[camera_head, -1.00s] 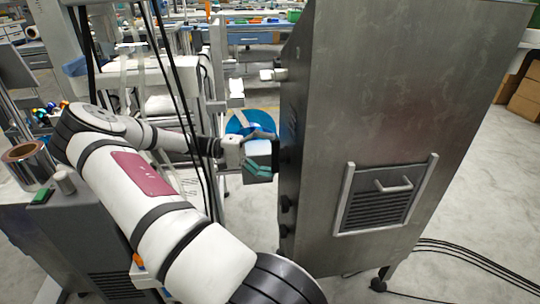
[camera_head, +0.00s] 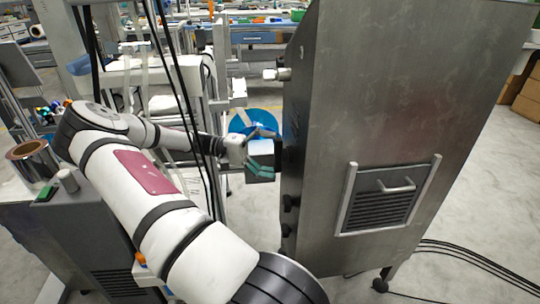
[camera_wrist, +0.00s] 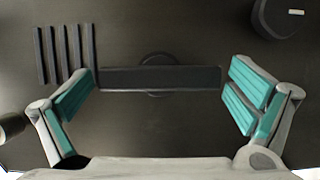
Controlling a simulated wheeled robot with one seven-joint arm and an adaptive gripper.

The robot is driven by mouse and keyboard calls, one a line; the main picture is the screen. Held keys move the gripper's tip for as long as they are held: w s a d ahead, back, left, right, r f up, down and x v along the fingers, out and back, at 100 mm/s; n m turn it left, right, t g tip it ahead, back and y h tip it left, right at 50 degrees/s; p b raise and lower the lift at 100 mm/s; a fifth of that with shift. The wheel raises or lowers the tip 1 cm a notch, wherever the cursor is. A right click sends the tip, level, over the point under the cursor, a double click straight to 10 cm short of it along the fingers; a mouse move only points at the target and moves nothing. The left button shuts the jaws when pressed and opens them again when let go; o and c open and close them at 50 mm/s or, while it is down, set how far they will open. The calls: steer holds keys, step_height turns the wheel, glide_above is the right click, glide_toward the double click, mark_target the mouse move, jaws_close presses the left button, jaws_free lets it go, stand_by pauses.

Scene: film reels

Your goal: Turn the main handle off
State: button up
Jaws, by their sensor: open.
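A dark bar handle (camera_wrist: 160,77) lies level across a round hub on the dark panel face in the wrist view. My gripper (camera_wrist: 160,88) is open, with one teal-padded finger near each end of the bar. The fingers look apart from the bar, though touch at the left end is hard to judge. In the head view my gripper (camera_head: 260,152) is at the left side of the tall metal cabinet (camera_head: 400,90). The handle itself is mostly hidden there by my gripper and the cabinet edge.
Dark vertical slats (camera_wrist: 65,55) sit left of the bar, and a black knob (camera_wrist: 285,15) is at upper right. A blue reel (camera_head: 240,122) is behind my gripper. A pale fitting (camera_head: 276,74) juts from the cabinet above. Black cables (camera_head: 470,262) lie on the floor.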

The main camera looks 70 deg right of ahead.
steer(key=w+a, duration=0.1)
steer(key=w, duration=1.1)
steer(key=shift+s, duration=0.1)
